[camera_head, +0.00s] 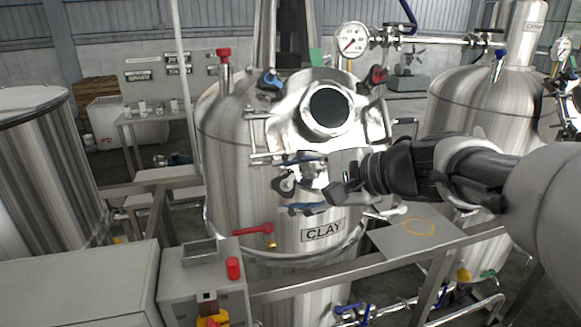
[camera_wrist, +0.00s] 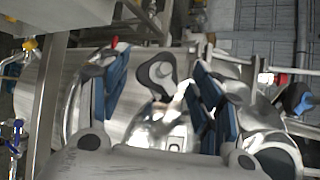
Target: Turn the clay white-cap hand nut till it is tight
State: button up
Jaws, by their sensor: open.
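The clay tank (camera_head: 235,190) is a steel vessel with a CLAY label and a round-windowed lid (camera_head: 290,125) tilted on its upper front. A dark, lobed hand nut (camera_head: 284,184) sits at the lid's lower left edge. It also shows in the wrist view (camera_wrist: 157,76), between and just beyond my fingers. My gripper (camera_head: 303,184) is open, with one blue-padded finger above and one below the nut's level. In the wrist view the fingers (camera_wrist: 160,80) stand apart either side of it, with no clear contact.
Other hand nuts on the lid have a blue cap (camera_head: 270,80) and a red cap (camera_head: 377,76). A red-handled valve (camera_head: 253,229) is below left. A pressure gauge (camera_head: 352,40) stands above. A control box (camera_head: 203,285) and steel rail (camera_head: 330,278) are in front.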

jog(key=shift+d, duration=0.1)
jog(key=v, duration=1.2)
